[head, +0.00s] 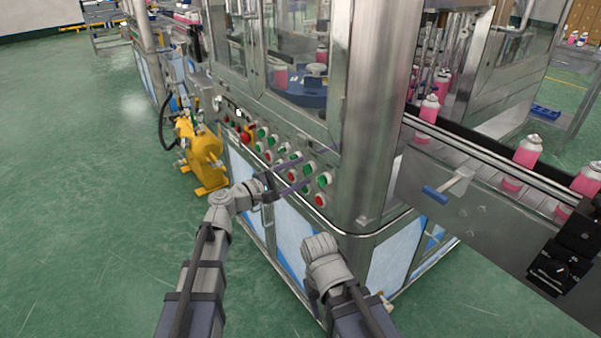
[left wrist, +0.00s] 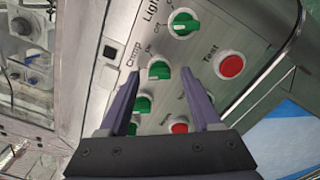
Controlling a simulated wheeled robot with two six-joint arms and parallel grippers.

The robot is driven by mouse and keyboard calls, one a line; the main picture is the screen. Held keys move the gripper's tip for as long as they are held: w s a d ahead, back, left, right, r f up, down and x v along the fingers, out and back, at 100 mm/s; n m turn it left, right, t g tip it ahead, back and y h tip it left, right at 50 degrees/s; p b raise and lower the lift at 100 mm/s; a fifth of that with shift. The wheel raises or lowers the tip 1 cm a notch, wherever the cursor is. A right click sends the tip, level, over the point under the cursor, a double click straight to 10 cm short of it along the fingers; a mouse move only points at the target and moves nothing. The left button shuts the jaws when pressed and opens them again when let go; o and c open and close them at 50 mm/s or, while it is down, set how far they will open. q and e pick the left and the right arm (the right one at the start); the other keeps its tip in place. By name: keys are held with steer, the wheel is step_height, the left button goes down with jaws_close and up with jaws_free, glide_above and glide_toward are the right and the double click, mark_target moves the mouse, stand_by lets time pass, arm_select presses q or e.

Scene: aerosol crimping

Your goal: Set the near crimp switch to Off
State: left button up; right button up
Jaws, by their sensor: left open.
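The crimp switch is a green knob on a white round base (left wrist: 160,70), beside the "Crimp" lettering in the left wrist view. In the head view it is among the green knobs by my left fingertips, and I cannot single it out. My left gripper (left wrist: 158,74) is open, its two purple fingers pointing at the panel, with the knob between the tips. I cannot tell whether they touch it. The left gripper (head: 304,172) also shows against the panel in the head view. I cannot read which setting the knob is at. My right gripper is not visible.
A green light switch (left wrist: 183,24) and a red Test button (left wrist: 230,65) sit close by on the panel. More green knobs (left wrist: 142,103) and another red button (left wrist: 180,125) lie near the fingers. A conveyor with pink cans (head: 527,150) runs at right. Green floor is free at left.

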arm_select(q)
steer(key=v, duration=0.7)
steer(key=s+f+m+g+y, duration=0.3)
steer(key=s+f+m, duration=0.1)
steer(key=f, duration=0.4)
steer(key=s+f+m+g+y, duration=0.3)
steer(key=s+f+m+g, duration=0.15)
steer(key=f, duration=0.25)
steer(key=s+a+f+m+g+y, duration=0.2)
steer(key=s+a+f+m+y, duration=0.3)
steer(key=s+a+f+y, duration=0.45)
steer(key=s+d+r+m+p, duration=0.1)
steer(key=d+r+p, duration=0.2)
steer(key=r+p, duration=0.4)
steer(key=s+d+r+m+g+p, duration=0.1)
steer(key=s+d+r+p, duration=0.1)
steer(key=r+p, duration=0.6)
steer(key=s+d+r+m+p, duration=0.1)
steer(key=d+r+p, duration=0.4)
steer(key=r, duration=0.5)
steer(key=p, duration=0.2)
steer(key=shift+s+r+m+p, duration=0.25)
steer(key=shift+r+m+p, duration=0.05)
steer(key=shift+m+p, duration=0.1)
